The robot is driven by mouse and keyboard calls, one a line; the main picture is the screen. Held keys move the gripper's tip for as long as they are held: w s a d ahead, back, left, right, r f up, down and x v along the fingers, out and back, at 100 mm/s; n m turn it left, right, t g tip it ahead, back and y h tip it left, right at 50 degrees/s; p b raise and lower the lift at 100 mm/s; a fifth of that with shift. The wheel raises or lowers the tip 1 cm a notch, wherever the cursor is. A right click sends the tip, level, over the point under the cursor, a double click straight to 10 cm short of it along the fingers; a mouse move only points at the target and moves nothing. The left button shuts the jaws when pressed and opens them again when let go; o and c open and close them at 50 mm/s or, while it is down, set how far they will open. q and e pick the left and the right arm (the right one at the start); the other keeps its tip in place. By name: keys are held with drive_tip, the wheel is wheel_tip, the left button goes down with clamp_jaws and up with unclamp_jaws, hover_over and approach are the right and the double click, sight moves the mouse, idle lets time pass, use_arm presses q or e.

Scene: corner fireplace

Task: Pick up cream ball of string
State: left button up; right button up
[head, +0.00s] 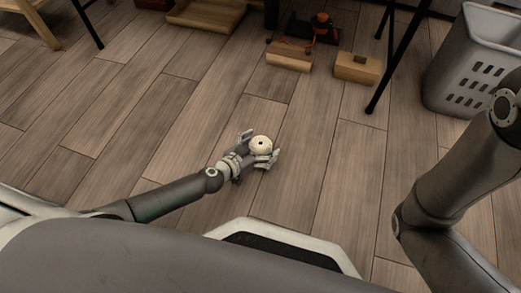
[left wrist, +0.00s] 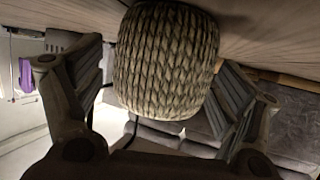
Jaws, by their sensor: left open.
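The cream ball of string (head: 260,145) sits on the wood floor in front of me, in the middle of the head view. It has a dark hole in its top. My left gripper (head: 261,149) reaches it from the lower left, with one finger on each side of the ball. In the left wrist view the ball (left wrist: 166,60) shows large, with ridged string wraps, between the open fingers of the left gripper (left wrist: 168,95). Gaps show between the ball and both fingers there. My right arm stands at the right of the head view, and its gripper is out of frame.
Wooden blocks (head: 357,68) and (head: 289,56) lie on the floor further back, with a dark and orange object (head: 323,30) near them. A grey laundry basket (head: 471,75) stands at the right. Thin black legs (head: 389,68) rise nearby. Floor around the ball is clear.

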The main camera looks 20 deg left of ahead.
use_arm(q)
drive_tip(key=c, duration=1.1)
drive_tip(key=shift+c, duration=0.2)
drive_tip(key=shift+r, duration=0.15)
